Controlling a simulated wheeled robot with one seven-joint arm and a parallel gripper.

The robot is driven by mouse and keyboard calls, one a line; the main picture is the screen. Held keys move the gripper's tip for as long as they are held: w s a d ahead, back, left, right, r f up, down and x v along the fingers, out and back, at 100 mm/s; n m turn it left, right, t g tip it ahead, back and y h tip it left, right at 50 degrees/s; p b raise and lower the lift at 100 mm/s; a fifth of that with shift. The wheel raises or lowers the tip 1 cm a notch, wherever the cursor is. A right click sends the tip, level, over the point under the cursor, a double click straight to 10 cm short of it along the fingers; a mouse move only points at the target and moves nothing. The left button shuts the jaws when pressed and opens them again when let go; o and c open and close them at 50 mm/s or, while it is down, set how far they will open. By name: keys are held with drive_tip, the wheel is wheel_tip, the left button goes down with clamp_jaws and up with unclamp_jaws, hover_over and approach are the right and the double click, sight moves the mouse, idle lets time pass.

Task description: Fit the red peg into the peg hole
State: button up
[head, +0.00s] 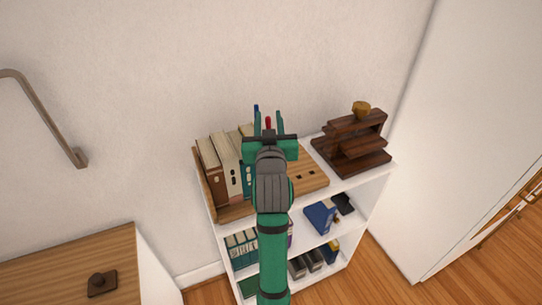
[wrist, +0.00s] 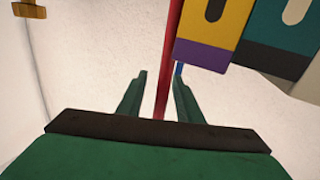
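The red peg (head: 269,122) shows between the two fingers of my green gripper (head: 269,120) in the head view. In the wrist view the peg (wrist: 167,60) is a long red bar running between the fingertips (wrist: 158,85), with gaps on both sides. The fingers look open and not closed on it. Its lower end is hidden behind my gripper. A wooden block (head: 316,184) on the shelf top has dark square holes (head: 312,173) to the right of my gripper; part of the block is hidden by my arm.
A blue peg (head: 256,109) stands close behind the left finger. Books (head: 211,165) stand left of my gripper on the white shelf (head: 375,171). A dark wooden stepped stand (head: 352,143) with a gold object (head: 361,108) is at right. A wall is behind.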

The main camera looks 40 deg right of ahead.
clamp_jaws()
